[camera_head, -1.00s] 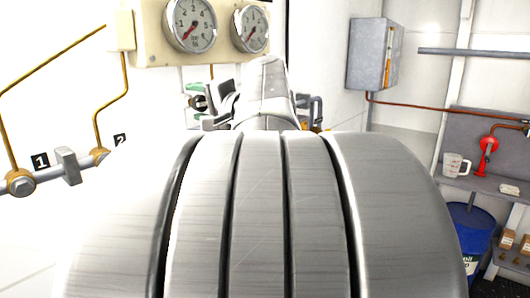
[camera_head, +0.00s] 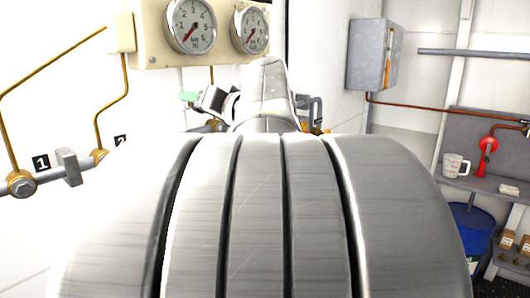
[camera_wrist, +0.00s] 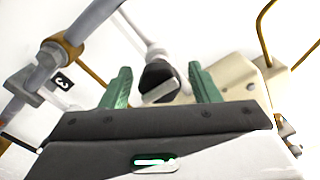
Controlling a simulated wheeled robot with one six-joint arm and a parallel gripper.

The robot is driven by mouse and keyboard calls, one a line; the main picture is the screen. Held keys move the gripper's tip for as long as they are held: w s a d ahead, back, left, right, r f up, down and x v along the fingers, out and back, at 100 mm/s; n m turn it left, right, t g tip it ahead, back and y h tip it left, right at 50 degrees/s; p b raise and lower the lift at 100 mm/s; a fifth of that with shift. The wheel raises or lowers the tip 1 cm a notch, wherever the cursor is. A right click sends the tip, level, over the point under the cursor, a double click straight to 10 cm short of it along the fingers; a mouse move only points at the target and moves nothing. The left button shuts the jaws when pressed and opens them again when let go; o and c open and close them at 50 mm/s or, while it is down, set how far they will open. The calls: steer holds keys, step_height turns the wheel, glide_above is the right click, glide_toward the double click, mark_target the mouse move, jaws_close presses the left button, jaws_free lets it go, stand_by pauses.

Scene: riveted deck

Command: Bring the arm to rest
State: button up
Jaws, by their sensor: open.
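My gripper (camera_wrist: 159,69) is open in the wrist view, its two green fingers spread apart. A dark, rounded piece with a pale front face (camera_wrist: 158,80) shows between the fingers, on the end of a grey stem; I cannot tell its distance, and nothing appears gripped. In the head view my gripper (camera_head: 190,96) is small, with a green finger showing left of my arm. My arm's large metal links hide much of the middle and lower part of that view.
A cream panel with two gauges (camera_head: 192,25) is on the wall behind my gripper. A grey pipe with a valve handle (camera_head: 68,166) runs at left, joined by brass tubes (camera_head: 124,75). A grey box (camera_head: 374,54), a shelf with a jug (camera_head: 455,165) and a blue drum (camera_head: 468,233) are at right.

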steer(key=shift+n+p, duration=0.5)
steer(key=shift+n, duration=0.6)
steer(key=shift+f, duration=0.1)
